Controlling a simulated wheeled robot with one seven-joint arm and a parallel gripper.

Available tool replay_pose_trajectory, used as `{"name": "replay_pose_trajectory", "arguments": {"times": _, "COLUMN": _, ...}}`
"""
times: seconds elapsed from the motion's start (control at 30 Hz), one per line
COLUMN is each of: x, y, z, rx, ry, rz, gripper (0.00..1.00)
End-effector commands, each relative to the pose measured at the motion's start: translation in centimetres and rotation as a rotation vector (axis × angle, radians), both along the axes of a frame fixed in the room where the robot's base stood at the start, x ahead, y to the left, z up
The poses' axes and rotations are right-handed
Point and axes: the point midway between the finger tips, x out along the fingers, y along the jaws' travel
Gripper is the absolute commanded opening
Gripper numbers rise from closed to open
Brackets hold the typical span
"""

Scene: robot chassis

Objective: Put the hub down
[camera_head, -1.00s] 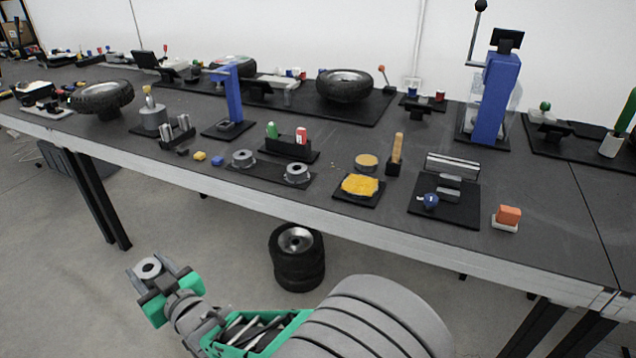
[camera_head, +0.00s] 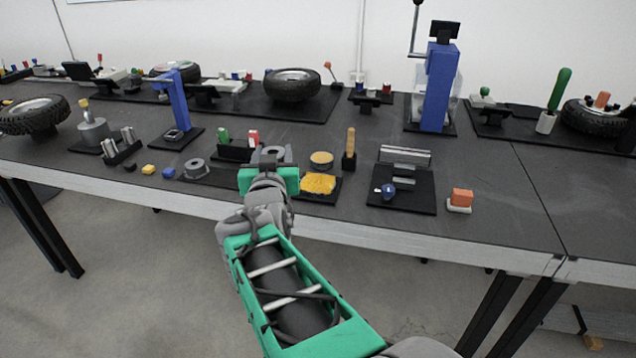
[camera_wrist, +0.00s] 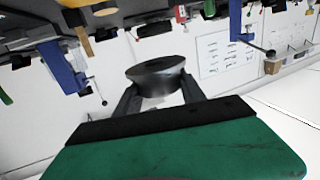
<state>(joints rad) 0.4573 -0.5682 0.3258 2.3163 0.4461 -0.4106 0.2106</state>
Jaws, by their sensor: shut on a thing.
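My gripper (camera_head: 268,168) is shut on a grey metal hub, a short ring with a central hole. The held hub (camera_head: 272,153) shows above the green gripper body in the head view, over the front part of the workbench. In the wrist view the held hub (camera_wrist: 155,77) sits between the two dark fingers (camera_wrist: 158,98). Another hub (camera_head: 196,168) stands on the left part of a black plate (camera_head: 212,179). My gripper hides the right part of that plate. I cannot tell whether the held hub touches anything.
A black holder (camera_head: 234,153) with green and red items stands behind the plate. A yellow sponge-like pad (camera_head: 318,184), a wooden-handled tool (camera_head: 349,145) and a black tray (camera_head: 400,196) are to the right. Small yellow and blue blocks lie left. Bare bench (camera_head: 520,210) is at right.

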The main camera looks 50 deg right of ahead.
Motion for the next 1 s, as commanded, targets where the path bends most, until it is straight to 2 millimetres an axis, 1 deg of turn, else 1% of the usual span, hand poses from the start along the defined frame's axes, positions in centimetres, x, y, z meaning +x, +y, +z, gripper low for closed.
{"name": "replay_pose_trajectory", "arguments": {"times": 0.03, "x": -0.6, "y": -0.7, "z": 0.5, "rx": -0.001, "ry": -0.002, "rz": -0.022, "gripper": 0.00}}
{"name": "replay_pose_trajectory", "arguments": {"times": 0.07, "x": -0.9, "y": -1.0, "z": 0.5, "rx": 0.000, "ry": -0.001, "rz": -0.032, "gripper": 0.00}}
{"name": "replay_pose_trajectory", "arguments": {"times": 0.17, "x": -1.2, "y": -2.5, "z": 0.1, "rx": 0.000, "ry": 0.002, "rz": -0.045, "gripper": 0.00}}
{"name": "replay_pose_trajectory", "arguments": {"times": 0.47, "x": -1.2, "y": -10.8, "z": -3.8, "rx": 0.002, "ry": 0.001, "rz": -0.045, "gripper": 0.00}}
{"name": "replay_pose_trajectory", "arguments": {"times": 0.5, "x": -1.1, "y": -11.4, "z": -5.2, "rx": 0.004, "ry": 0.002, "rz": -0.041, "gripper": 0.00}}
{"name": "replay_pose_trajectory", "arguments": {"times": 0.6, "x": -1.0, "y": -13.0, "z": -7.3, "rx": 0.003, "ry": 0.001, "rz": -0.038, "gripper": 0.00}}
{"name": "replay_pose_trajectory", "arguments": {"times": 0.7, "x": -0.9, "y": -14.1, "z": -8.4, "rx": -0.001, "ry": -0.001, "rz": -0.036, "gripper": 0.00}}
{"name": "replay_pose_trajectory", "arguments": {"times": 0.83, "x": -0.9, "y": -15.1, "z": -9.5, "rx": -0.001, "ry": -0.001, "rz": -0.036, "gripper": 0.00}}
{"name": "replay_pose_trajectory", "arguments": {"times": 0.93, "x": -0.8, "y": -15.0, "z": -11.4, "rx": 0.001, "ry": 0.000, "rz": -0.034, "gripper": 0.00}}
{"name": "replay_pose_trajectory", "arguments": {"times": 1.0, "x": -0.8, "y": -15.0, "z": -12.3, "rx": 0.000, "ry": 0.000, "rz": -0.034, "gripper": 0.00}}
